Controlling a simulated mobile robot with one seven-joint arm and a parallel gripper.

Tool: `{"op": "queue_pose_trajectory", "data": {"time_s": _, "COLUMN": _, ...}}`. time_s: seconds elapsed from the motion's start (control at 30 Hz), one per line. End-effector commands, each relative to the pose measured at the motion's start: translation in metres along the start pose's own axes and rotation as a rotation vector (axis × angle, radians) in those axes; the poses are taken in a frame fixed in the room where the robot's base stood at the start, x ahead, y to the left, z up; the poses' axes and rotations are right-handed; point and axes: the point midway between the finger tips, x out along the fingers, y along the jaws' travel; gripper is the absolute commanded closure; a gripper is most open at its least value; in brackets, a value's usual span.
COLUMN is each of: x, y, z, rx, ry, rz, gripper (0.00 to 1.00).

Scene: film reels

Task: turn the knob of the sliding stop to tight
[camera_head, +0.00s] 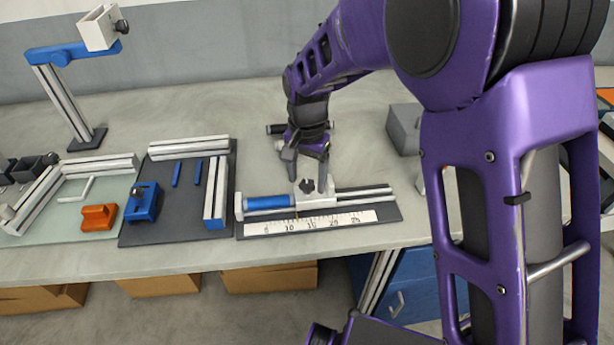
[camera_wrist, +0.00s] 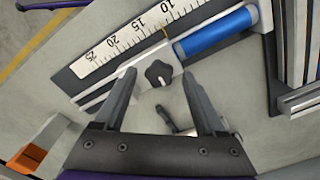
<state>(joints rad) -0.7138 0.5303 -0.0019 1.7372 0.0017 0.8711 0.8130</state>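The sliding stop (camera_head: 318,200) is a pale block on the rail of a measuring fixture, with a white numbered scale (camera_head: 312,221) along its front. Its black lobed knob (camera_wrist: 158,73) shows clearly in the wrist view, and the knob also shows in the head view (camera_head: 307,186). My gripper (camera_wrist: 160,75) is open, its two dark fingers on either side of the knob in the picture. I cannot tell whether they touch it. A blue cylinder (camera_wrist: 215,33) lies on the rail beside the stop, and it shows left of the stop in the head view (camera_head: 268,202).
Left of the fixture is a dark board (camera_head: 160,231) with a blue block (camera_head: 144,203) and blue strips. Farther left, an orange block (camera_head: 98,217) lies on a pale plate. A grey block (camera_head: 403,128) stands behind right.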

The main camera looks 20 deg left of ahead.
Motion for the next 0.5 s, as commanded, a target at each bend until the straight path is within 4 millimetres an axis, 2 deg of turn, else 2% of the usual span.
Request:
{"op": "queue_pose_trajectory", "data": {"time_s": 0.3, "x": -0.001, "y": 0.0, "z": 0.0, "rx": -0.001, "ry": -0.001, "rz": 0.001, "gripper": 0.27}}
{"op": "queue_pose_trajectory", "data": {"time_s": 0.37, "x": -0.006, "y": 0.0, "z": 0.0, "rx": -0.001, "ry": 0.0, "rz": 0.001, "gripper": 0.27}}
{"op": "queue_pose_trajectory", "data": {"time_s": 0.5, "x": -0.028, "y": 0.0, "z": 0.0, "rx": -0.001, "ry": 0.001, "rz": 0.0, "gripper": 0.27}}
